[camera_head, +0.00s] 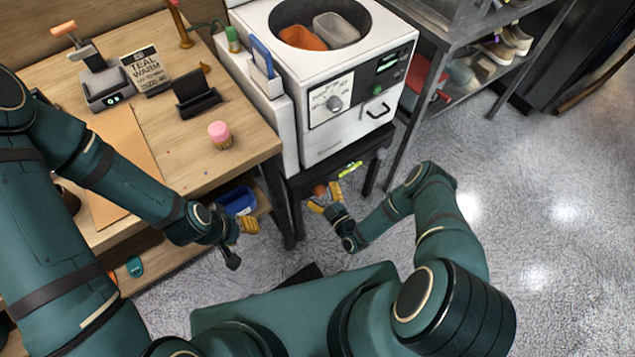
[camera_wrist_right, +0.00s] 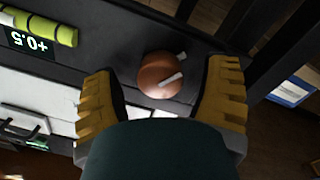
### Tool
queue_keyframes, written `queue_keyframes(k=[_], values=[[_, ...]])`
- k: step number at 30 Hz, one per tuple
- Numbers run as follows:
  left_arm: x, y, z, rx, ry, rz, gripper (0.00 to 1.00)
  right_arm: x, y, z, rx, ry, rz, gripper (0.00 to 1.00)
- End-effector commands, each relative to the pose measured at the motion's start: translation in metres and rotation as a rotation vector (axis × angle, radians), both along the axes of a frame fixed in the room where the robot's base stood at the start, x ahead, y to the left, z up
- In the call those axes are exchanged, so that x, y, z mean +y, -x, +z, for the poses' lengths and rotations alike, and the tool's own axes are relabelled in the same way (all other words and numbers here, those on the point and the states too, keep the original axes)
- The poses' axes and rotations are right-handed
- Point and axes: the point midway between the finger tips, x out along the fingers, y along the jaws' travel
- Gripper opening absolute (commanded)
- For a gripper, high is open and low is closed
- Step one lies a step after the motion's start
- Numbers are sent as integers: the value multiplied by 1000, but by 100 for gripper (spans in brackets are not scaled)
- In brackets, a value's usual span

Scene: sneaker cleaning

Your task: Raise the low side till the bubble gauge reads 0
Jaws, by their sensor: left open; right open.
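The bubble gauge (camera_head: 350,169) is a yellow-green tube on the black stand under the white machine. In the right wrist view the gauge (camera_wrist_right: 50,30) sits at upper left, above a small display (camera_wrist_right: 30,43) that reads +0.5 upside down. A round copper knob (camera_wrist_right: 159,76) with a white mark is on the stand; it also shows in the head view (camera_head: 319,190). My right gripper (camera_wrist_right: 163,72) is open, its yellow fingers on either side of the knob. I see gaps between fingers and knob. My left gripper (camera_head: 243,233) is open and empty beside the table's lower shelf.
The wooden table (camera_head: 180,150) is at left, with a blue bin (camera_head: 238,201) below. A metal rack (camera_head: 440,75) is at right. The grey floor is clear at right.

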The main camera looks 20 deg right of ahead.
Motion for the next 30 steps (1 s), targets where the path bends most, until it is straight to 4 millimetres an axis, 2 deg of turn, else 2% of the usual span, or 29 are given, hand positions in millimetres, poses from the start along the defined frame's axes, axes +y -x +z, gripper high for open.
queue_keyframes(k=[13, 14, 15, 19, 20, 25, 30], values=[[0, 0, 0, 0, 0, 0, 47, 2, 3, 0, 0, -1, -1, 75], [0, 0, 0, 0, 0, 0, 47, 2, 3, 0, 0, -1, -1, 69], [0, 0, 0, 0, 0, 0, 47, 2, 3, 0, 0, -1, -1, 55], [0, 0, 0, 0, 0, 0, 47, 2, 3, 0, 0, -1, 0, 9], [0, 0, 0, 0, 0, 0, 47, 2, 3, 0, 0, -1, 0, 4], [0, 0, 0, 0, 0, 0, 47, 2, 3, 0, 7, -19, -1, 4], [0, 0, 0, 0, 0, 0, 47, 2, 3, 0, 49, -131, 0, 4]])
